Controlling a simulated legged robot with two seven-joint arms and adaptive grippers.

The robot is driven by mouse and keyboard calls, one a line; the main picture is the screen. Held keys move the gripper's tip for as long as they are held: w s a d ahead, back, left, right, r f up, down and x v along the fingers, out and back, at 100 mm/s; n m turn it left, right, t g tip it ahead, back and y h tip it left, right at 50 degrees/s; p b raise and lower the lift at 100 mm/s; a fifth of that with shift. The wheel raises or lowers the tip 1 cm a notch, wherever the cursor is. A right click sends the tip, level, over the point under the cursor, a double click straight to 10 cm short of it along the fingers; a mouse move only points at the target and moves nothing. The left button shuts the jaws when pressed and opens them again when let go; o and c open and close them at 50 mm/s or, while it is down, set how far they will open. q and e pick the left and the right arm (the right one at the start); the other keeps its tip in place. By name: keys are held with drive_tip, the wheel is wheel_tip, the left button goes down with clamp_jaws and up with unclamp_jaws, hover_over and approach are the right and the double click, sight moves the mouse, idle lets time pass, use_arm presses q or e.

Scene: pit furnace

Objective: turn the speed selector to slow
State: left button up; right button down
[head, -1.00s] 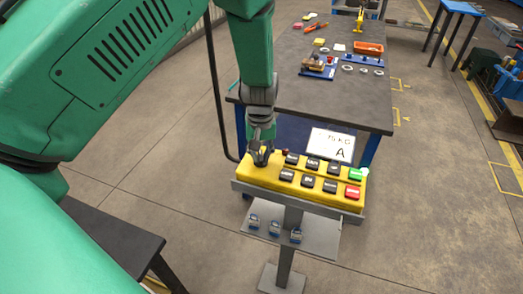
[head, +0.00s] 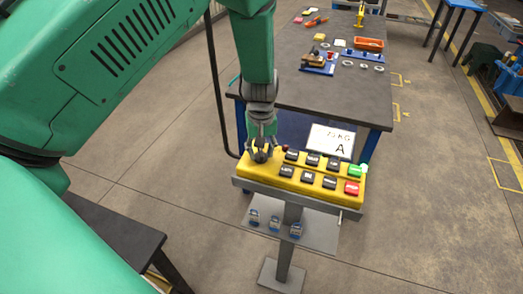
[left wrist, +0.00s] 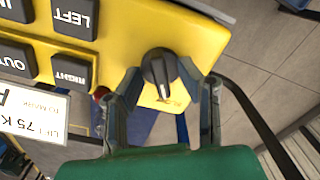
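The speed selector (left wrist: 160,68) is a black round knob with a pale pointer mark, on the yellow control box (left wrist: 115,20). In the left wrist view its mark points down toward the box's edge, near partly hidden lettering. My left gripper (left wrist: 168,88) is open, with one finger on each side of the knob; I cannot tell whether either touches it. In the head view the left gripper (head: 262,150) is above the left end of the yellow box (head: 300,187) and hides most of the knob. My right gripper is not in view.
Black push buttons, a green (head: 356,171) and a red button (head: 352,188) are on the box. A sign (head: 330,141) stands behind it. A workbench (head: 300,95) is behind; a dark table (head: 115,235) is at lower left.

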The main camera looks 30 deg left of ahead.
sight(261, 151)
use_arm(q)
drive_tip(key=shift+r, duration=0.2)
wheel_tip(261, 151, up, 12)
drive_tip(key=shift+f, duration=0.25)
idle(0.4)
